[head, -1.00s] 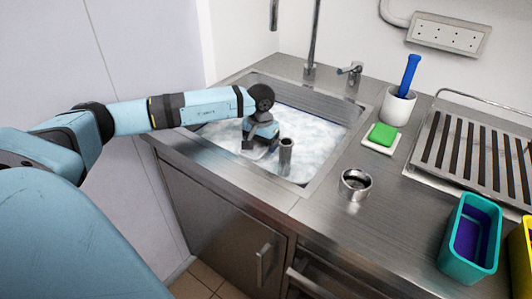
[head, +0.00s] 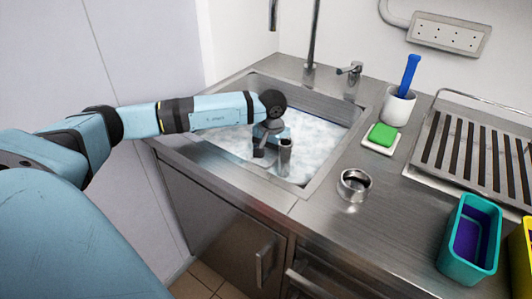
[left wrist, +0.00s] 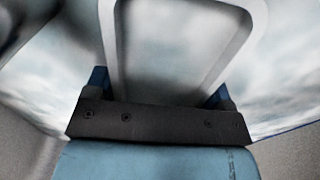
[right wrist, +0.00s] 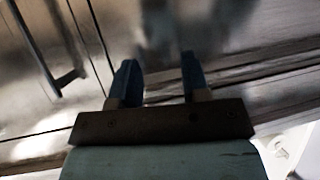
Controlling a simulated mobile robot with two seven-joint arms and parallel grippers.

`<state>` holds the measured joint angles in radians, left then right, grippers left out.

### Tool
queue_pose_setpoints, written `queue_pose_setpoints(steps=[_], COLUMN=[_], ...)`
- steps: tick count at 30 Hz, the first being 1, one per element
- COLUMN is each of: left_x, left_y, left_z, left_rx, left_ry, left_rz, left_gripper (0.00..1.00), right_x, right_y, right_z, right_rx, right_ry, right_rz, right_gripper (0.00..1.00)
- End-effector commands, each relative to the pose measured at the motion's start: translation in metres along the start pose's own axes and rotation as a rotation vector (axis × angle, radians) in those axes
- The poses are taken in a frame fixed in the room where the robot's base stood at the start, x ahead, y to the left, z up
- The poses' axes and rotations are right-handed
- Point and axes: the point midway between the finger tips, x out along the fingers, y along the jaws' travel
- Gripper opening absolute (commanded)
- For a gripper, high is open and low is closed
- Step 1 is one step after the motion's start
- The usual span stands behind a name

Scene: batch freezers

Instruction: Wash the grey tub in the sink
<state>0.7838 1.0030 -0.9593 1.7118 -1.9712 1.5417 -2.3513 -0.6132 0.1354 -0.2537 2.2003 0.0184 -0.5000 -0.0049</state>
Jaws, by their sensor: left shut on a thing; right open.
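The sink (head: 318,183) is full of cloudy, foamy water. In the left wrist view my left gripper (left wrist: 160,95) is shut on the pale grey tub (left wrist: 252,15), whose rounded rim runs up from between the fingers.
A tap (head: 349,75) stands behind the sink. Right of the sink are a metal ring-like cup (head: 355,185), a green sponge (head: 382,134) on a white dish, a white pot (head: 397,107) with a blue-handled tool, a slatted rack (head: 470,150), a teal tub (head: 470,240) and a yellow tub (head: 520,260).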

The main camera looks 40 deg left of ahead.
Motion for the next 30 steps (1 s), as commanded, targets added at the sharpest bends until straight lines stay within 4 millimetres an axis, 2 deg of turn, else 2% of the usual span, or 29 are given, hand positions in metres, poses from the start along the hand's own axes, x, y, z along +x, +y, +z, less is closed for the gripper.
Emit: queue_pose_setpoints(steps=[1,13,30], left_x=[0.007,0.005,-0.047], left_y=[0.0,0.0,0.0], left_z=[0.0,0.0,0.0], left_rx=[0.0,0.0,0.0], left_ry=[0.0,0.0,0.001], left_rz=[0.0,0.0,0.0], left_gripper=[0.52,0.52,0.52], right_x=[0.007,-0.004,-0.011], right_y=[-0.005,-0.011,-0.005], right_z=[0.025,-0.007,-0.017], right_rx=[0.014,0.034,0.011], right_ry=[-0.034,0.016,-0.014], right_rz=[-0.011,-0.034,-0.012], right_gripper=[0.43,0.43,0.43])
